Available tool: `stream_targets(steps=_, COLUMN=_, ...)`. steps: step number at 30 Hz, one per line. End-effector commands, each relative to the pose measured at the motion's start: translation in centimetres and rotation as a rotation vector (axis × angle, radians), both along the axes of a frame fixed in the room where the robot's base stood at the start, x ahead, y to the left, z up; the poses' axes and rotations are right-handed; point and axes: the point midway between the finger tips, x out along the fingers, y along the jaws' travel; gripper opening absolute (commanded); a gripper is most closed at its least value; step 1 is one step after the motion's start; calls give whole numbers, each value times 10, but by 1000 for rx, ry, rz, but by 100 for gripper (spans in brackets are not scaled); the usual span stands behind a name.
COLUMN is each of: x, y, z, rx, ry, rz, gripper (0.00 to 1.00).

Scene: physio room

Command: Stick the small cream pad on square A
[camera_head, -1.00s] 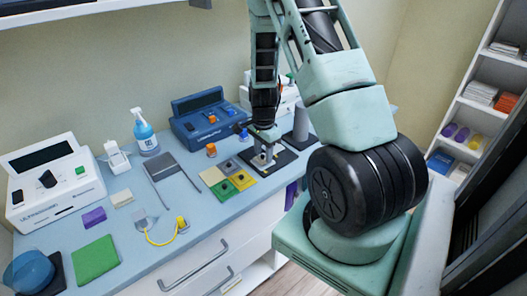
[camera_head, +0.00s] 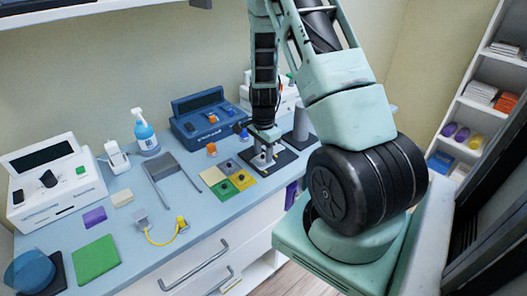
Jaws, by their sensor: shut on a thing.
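My gripper (camera_head: 262,155) is at the back right of the blue counter, pointing down over a dark plate. Its jaws are shut on a small pale thing, too small and too covered by the fingers to name surely. A small cream pad (camera_head: 122,198) lies flat on the counter at the left, behind a purple pad (camera_head: 94,217) and well away from my gripper. A group of coloured squares lies just left of my gripper: cream (camera_head: 211,175), grey (camera_head: 228,166), green (camera_head: 225,189) and yellow (camera_head: 242,180). Dark round marks show on some; no letter A is readable.
A white device (camera_head: 55,183) and a green pad (camera_head: 95,258) stand at the left.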

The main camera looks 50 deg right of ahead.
Motion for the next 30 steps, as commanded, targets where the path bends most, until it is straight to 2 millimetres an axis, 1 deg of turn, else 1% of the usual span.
stream_targets(steps=11, x=0, y=0, z=-1, rx=0, ry=0, rz=0, gripper=26)
stream_targets(steps=30, x=0, y=0, z=-10, rx=0, ry=0, rz=1, gripper=26)
